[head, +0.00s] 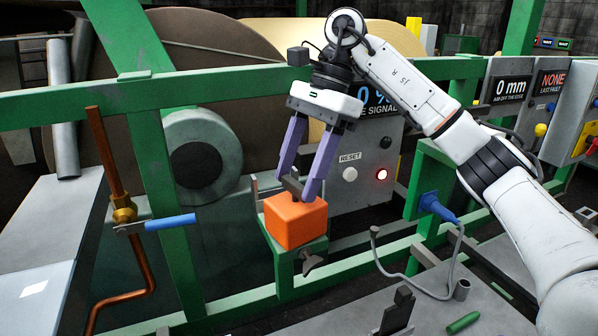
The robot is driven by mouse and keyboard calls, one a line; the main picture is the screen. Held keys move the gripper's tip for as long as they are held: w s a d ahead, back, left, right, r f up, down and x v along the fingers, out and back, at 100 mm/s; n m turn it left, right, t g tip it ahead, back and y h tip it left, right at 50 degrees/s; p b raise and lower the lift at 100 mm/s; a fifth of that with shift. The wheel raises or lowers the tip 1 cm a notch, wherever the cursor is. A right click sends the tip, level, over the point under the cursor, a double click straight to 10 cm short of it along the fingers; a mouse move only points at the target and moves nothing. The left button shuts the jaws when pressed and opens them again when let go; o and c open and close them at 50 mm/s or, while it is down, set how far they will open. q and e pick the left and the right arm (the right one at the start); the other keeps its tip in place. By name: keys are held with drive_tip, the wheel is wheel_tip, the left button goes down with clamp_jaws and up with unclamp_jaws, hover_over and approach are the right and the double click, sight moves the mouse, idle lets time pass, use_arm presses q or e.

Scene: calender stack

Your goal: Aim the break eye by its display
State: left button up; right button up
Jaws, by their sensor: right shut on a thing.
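The break eye appears to be the orange box (295,222) on a green bracket (288,266) with a dark wing knob (312,262) below. My right gripper (301,193) reaches down from above, its purple fingers shut on the dark tab on top of the box. The signal display (379,95) is partly hidden behind the gripper and arm; a 0 and a percent sign show. The aim display (511,88) at the right reads 0 mm. My left gripper is not in view.
Green frame rails (240,82) cross behind my right arm. A panel has a white reset button (350,174) and a lit red lamp (382,175). A copper pipe with a blue-handled valve (170,222) stands left. A blue plug (438,207) with a grey cable hangs right.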

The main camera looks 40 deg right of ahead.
drive_tip(key=o, duration=1)
drive_tip(key=shift+o, duration=0.2)
drive_tip(key=v, duration=1)
drive_tip(key=shift+d+r, duration=0.1)
drive_tip(key=shift+d, duration=0.05)
